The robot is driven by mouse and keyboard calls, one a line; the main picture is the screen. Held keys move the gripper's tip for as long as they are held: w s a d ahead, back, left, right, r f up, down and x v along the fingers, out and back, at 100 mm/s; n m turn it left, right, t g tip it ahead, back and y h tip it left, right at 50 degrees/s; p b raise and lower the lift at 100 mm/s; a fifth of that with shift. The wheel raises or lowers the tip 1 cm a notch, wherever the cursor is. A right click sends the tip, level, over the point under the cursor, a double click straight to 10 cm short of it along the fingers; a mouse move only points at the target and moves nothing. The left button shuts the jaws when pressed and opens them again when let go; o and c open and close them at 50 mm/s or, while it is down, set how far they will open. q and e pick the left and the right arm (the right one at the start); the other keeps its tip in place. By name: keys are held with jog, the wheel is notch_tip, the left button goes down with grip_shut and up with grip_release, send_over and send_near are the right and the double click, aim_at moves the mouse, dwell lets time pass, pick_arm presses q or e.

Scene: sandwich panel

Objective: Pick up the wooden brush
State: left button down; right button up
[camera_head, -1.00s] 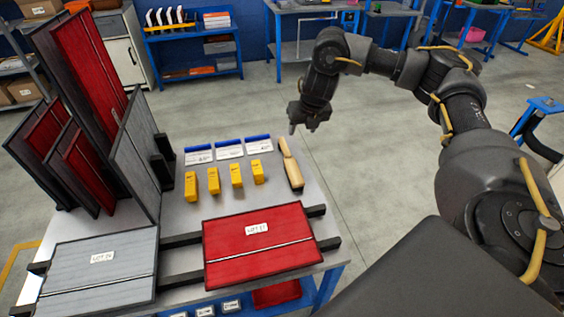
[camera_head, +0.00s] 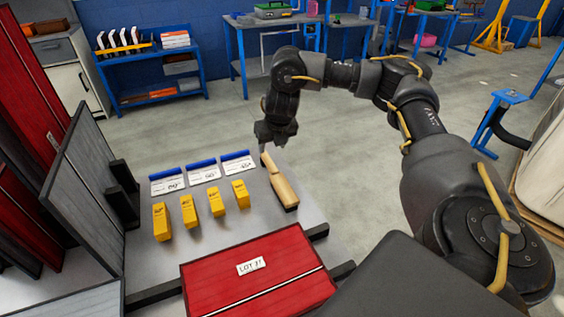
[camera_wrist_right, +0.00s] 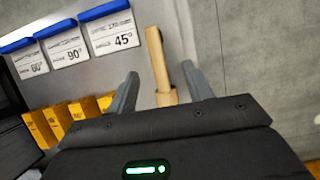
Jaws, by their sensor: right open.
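The wooden brush (camera_head: 281,184) lies at the far right part of the grey table, beside the row of yellow blocks. My right gripper (camera_head: 268,147) is above the far end of the brush. In the right wrist view the gripper (camera_wrist_right: 160,82) is open, and the brush (camera_wrist_right: 157,62) shows between its two fingers. The gripper is not closed on it, and I cannot tell how high the fingers are above it. My left gripper is not in view.
Several yellow blocks (camera_head: 189,212) and white cards with blue tops (camera_head: 203,172) lie left of the brush. A red panel (camera_head: 255,283) marked with a lot label lies in front. Grey and red panels (camera_head: 80,190) stand upright at the left.

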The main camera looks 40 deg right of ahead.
aim_at(267, 157)
jog(key=x, duration=0.3)
jog(key=b+x, duration=0.1)
jog(key=x, duration=0.1)
jog(key=shift+w+a+r, duration=0.1)
jog(key=shift+w+a, duration=0.1)
jog(key=shift+a, duration=0.2)
jog(key=shift+d+f, duration=0.1)
jog(key=shift+f, duration=0.15)
jog(key=x, duration=0.4)
jog(key=shift+w+d+f, duration=0.1)
jog(key=shift+d, duration=0.1)
jog(key=shift+w+f, duration=0.15)
jog(key=shift+f, duration=0.2)
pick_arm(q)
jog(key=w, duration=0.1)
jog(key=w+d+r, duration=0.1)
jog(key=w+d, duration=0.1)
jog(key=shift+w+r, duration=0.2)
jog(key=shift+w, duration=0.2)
pick_arm(e)
grip_shut()
